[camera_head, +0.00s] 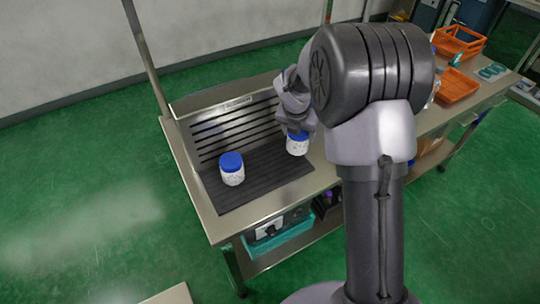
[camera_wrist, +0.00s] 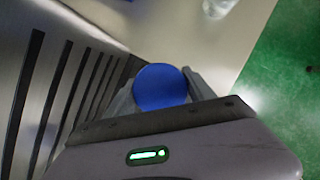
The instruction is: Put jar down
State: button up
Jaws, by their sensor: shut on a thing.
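A white jar with a blue lid (camera_head: 298,146) is in my gripper (camera_head: 297,128), at the right part of the dark ribbed mat (camera_head: 262,190). Its blue lid (camera_wrist: 160,87) shows between the two fingers of my gripper (camera_wrist: 158,92) in the wrist view. The jar looks upright. I cannot tell whether its base touches the surface below. A second white jar with a blue lid (camera_head: 232,171) stands upright on the left part of the mat, apart from my gripper.
A slotted metal back panel (camera_head: 235,125) rises behind the mat. The steel table (camera_head: 205,208) has bare edges at left and front. Orange bins (camera_head: 458,86) stand at the far right. Teal crate (camera_head: 272,238) is on the shelf below. Mat between the jars is clear.

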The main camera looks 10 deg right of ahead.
jog(key=a+f+b, duration=0.1)
jog(key=a, duration=0.1)
jog(key=a+f+b, duration=0.2)
jog(key=a, duration=0.1)
jog(key=a+f+b, duration=0.1)
jog(key=a, duration=0.1)
jog(key=shift+w+a+f+b, duration=0.1)
jog(key=shift+a+f+b, duration=0.1)
jog(key=shift+b, duration=0.1)
jog(key=shift+f, duration=0.1)
jog(key=shift+c, duration=0.9)
jog(key=o, duration=1.8)
jog(key=shift+d, duration=0.1)
